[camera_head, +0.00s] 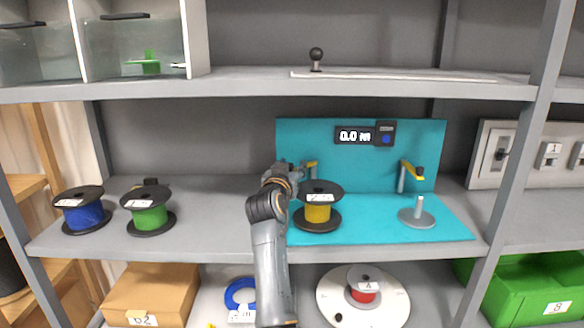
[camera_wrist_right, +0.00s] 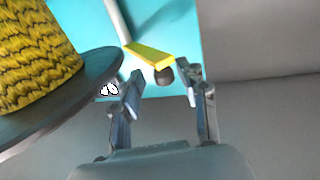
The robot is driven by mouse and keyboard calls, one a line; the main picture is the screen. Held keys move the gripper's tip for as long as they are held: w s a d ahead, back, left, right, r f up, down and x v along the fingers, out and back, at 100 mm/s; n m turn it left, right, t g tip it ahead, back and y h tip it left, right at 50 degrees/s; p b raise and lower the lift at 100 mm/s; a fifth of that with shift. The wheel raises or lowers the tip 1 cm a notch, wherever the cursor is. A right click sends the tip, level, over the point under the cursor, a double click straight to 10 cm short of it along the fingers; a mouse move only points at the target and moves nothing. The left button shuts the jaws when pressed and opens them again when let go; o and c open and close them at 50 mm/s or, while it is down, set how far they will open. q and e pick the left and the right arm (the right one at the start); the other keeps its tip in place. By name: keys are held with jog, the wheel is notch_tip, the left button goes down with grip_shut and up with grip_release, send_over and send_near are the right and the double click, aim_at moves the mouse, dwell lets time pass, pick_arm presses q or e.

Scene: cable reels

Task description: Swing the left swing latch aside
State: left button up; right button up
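The left swing latch (camera_head: 312,164) has a yellow arm on a grey post and stands just behind the yellow cable reel (camera_head: 318,208). Part of it is hidden by my right gripper (camera_head: 290,168). In the right wrist view the latch's yellow arm (camera_wrist_right: 148,53) ends in a dark knob (camera_wrist_right: 166,76). The fingers there are open, with the knob showing between and slightly beyond their tips; I cannot tell if they touch it. The yellow reel sits close to the gripper's side. My left gripper is not in view.
A right swing latch (camera_head: 413,170) stands by an empty spindle (camera_head: 417,217) on the teal station (camera_head: 380,230). Blue (camera_head: 82,214) and green (camera_head: 148,212) reels stand on the left of the shelf. The upper shelf (camera_head: 250,90) lies above the arm.

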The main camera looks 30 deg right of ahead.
jog(key=shift+d, duration=0.25)
jog(key=shift+s+r, duration=0.1)
jog(key=shift+r, duration=0.1)
notch_tip(320, 180, up, 10)
dwell(0.5)
jog(key=shift+f, duration=0.2)
dwell(0.3)
